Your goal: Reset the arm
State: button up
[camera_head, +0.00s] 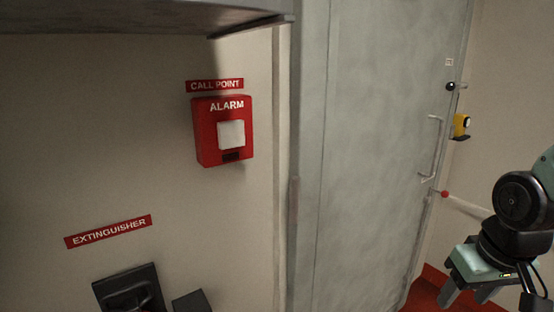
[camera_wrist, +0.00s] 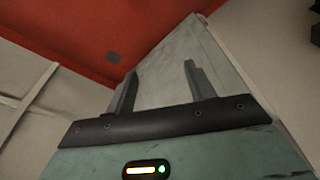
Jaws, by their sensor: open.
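My arm shows at the right edge of the head view, with the wrist and the pale green gripper body low in the corner. Beyond the fingers are a red floor (camera_wrist: 75,30) and a grey door-like panel (camera_wrist: 165,65).
A red alarm call point (camera_head: 222,130) is on the left wall, above an extinguisher sign (camera_head: 108,231) and a black bracket (camera_head: 130,290). A grey door (camera_head: 375,130) with a handle (camera_head: 433,150) fills the middle. A yellow device (camera_head: 461,125) hangs right of it.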

jog(key=s+a+r+n+g+p, duration=0.1)
jog(key=s+a+r+n, duration=0.2)
jog(key=s+a, duration=0.3)
jog(key=s+a+r+n+g+p, duration=0.1)
jog(key=s+a+n, duration=0.3)
jog(key=a, duration=0.7)
jog(key=s+r+p, duration=0.1)
jog(key=s, duration=0.1)
jog(key=shift+s+a+r, duration=0.15)
jog(key=shift+s+r, duration=0.15)
jog(key=shift+r, duration=0.1)
